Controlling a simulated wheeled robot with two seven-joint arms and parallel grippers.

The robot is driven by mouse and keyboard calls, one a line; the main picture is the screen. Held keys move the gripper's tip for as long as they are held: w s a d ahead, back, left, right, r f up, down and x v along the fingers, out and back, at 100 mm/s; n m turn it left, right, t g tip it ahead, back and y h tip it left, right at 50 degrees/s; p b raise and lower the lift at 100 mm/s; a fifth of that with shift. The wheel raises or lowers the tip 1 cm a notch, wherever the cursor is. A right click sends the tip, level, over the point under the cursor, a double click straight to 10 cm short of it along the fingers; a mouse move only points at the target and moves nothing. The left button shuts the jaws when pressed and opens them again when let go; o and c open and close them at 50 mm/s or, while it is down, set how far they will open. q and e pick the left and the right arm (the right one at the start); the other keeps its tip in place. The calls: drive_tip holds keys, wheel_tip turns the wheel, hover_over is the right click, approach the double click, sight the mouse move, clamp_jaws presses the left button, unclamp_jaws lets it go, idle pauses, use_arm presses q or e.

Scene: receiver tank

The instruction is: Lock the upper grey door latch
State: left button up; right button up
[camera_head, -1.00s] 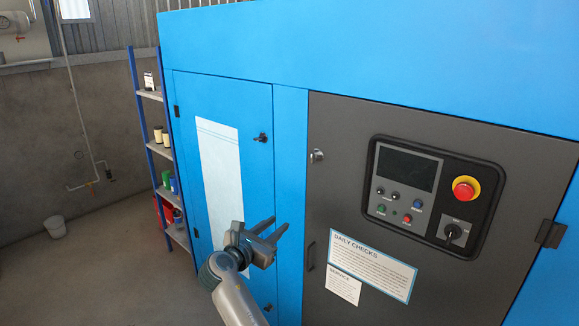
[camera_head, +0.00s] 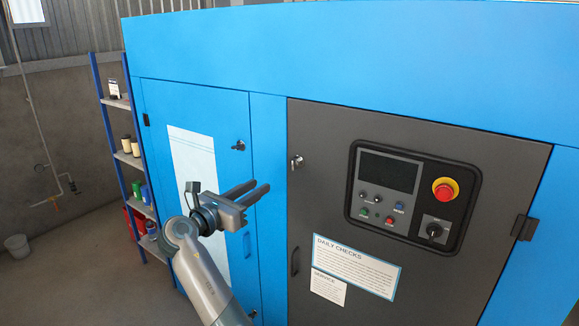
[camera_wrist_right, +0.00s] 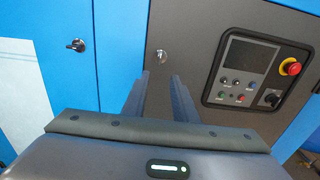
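The upper grey door latch (camera_head: 297,161) is a small silver piece at the upper left edge of the dark grey door (camera_head: 400,285). My right gripper (camera_head: 261,187) is in front of the cabinet, below and left of the latch in the head view. It is open, with an empty gap between its two fingers. In the right wrist view the latch (camera_wrist_right: 162,56) lies just beyond the fingertips (camera_wrist_right: 161,76), between them and slightly above. The gripper looks apart from the latch. My left gripper is not in view.
The blue door (camera_head: 215,110) to the left has a black latch (camera_head: 239,145). The grey door carries a control panel (camera_head: 410,198) with a red stop button (camera_head: 444,189), a handle (camera_head: 295,261) and a checks sign (camera_head: 356,265). A shelf (camera_head: 125,158) stands at far left.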

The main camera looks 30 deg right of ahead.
sight(292, 165)
drive_tip(key=p+x, duration=0.5)
drive_tip(key=x, duration=1)
drive_tip(key=shift+w+d+r, duration=0.1)
drive_tip(key=shift+d, duration=0.2)
drive_tip(key=shift+w+d, duration=0.15)
drive_tip(key=shift+d, duration=0.2)
clamp_jaws()
